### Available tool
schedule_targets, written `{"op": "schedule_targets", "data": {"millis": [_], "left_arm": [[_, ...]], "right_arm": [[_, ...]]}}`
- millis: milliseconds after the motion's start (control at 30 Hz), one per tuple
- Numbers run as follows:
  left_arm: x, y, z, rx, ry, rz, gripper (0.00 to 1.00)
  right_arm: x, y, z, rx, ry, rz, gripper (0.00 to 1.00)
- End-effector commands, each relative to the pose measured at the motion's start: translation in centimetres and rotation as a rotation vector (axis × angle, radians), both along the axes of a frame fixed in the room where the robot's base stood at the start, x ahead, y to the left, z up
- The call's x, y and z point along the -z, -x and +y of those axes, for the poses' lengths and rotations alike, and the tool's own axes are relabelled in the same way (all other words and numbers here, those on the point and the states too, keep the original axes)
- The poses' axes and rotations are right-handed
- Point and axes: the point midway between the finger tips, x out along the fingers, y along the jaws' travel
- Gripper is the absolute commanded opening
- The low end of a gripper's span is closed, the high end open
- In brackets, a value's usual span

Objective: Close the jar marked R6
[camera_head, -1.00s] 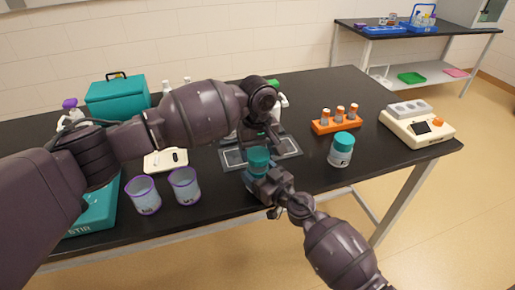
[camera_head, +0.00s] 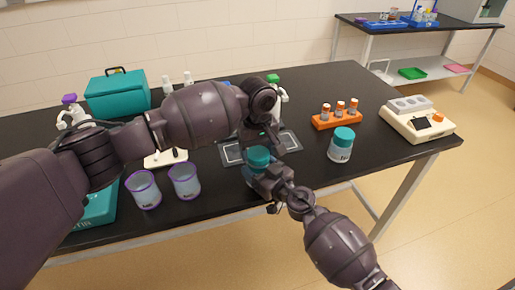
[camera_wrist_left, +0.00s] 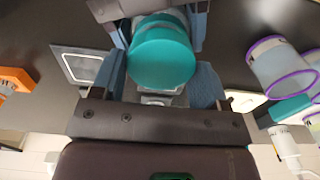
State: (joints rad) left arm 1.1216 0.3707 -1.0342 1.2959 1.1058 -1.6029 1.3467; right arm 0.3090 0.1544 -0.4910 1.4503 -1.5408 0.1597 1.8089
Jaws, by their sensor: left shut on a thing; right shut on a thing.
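A jar (camera_head: 251,180) with a teal lid (camera_head: 258,156) stands upright near the front edge of the bench; its marking cannot be read here. My right gripper (camera_head: 262,182) is shut on the jar's body from the front right. My left gripper (camera_head: 262,146) is over the jar from above. In the left wrist view the teal lid (camera_wrist_left: 162,52) sits between its blue-grey fingers (camera_wrist_left: 160,82), which are shut on it. Whether the lid is fully seated is hidden. A second teal-lidded jar (camera_head: 341,145) stands apart to the right, lid on.
Two purple-rimmed beakers (camera_head: 185,181) stand to the left. An orange rack (camera_head: 337,120) with small bottles and a cream device (camera_head: 417,125) are to the right. A teal box (camera_head: 118,95) and spray bottles are behind.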

Motion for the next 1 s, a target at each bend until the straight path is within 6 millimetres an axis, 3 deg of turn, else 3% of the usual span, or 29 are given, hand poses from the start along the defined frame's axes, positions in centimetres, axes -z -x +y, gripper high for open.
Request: {"op": "schedule_targets", "data": {"millis": [567,600,667,767,1000], "left_arm": [[0.94,0.02,-0.04,0.000,0.001,0.001,0.46],[0.92,0.00,-0.03,0.000,0.001,0.000,0.46],[0.92,0.01,-0.03,0.008,0.001,0.000,0.46],[0.92,0.00,-0.07,0.063,0.001,0.000,0.46],[0.93,-0.03,-0.21,0.376,0.000,0.000,0.46]], "right_arm": [[-0.01,0.01,0.01,0.000,0.000,0.000,0.26],[-0.01,0.00,0.00,0.000,0.000,0.000,0.02],[-0.01,0.01,0.01,0.000,0.000,0.000,0.02],[0.00,0.00,0.00,0.000,0.000,0.000,0.02],[0.01,0.00,0.00,0.000,0.000,0.000,0.02]]}}
